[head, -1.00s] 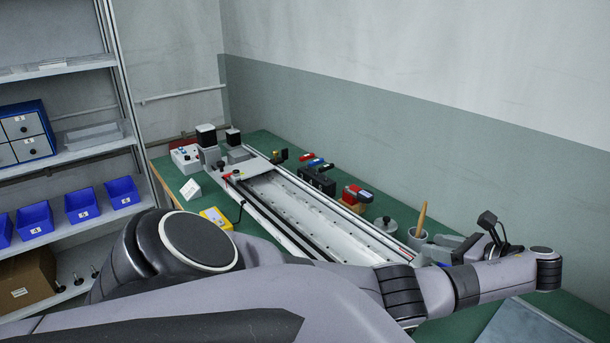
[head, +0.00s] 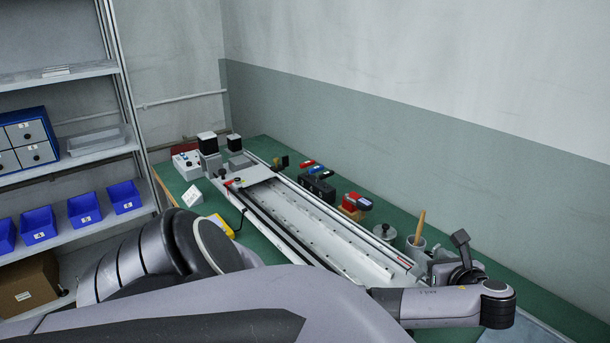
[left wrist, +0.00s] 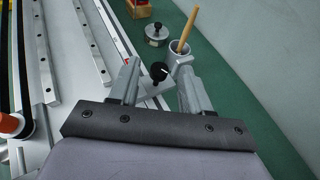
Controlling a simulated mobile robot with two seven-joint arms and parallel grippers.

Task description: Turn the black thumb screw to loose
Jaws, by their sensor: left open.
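A black thumb screw with a white mark on its round top (left wrist: 159,72) shows in the left wrist view, on a grey block at the end of the white gantry rail (left wrist: 75,45). My left gripper (left wrist: 160,67) is open, its two grey fingers standing left and right of the screw with a gap on each side. I cannot tell how far the tips are above it. In the head view my left gripper (head: 436,264) is over the near right end of the gantry (head: 320,222), and the screw is hidden there. My right gripper is not in view.
A grey cup (head: 416,246) with a wooden stick stands close beside my left gripper. An orange-topped part (left wrist: 12,124) is at the wrist view's left edge.

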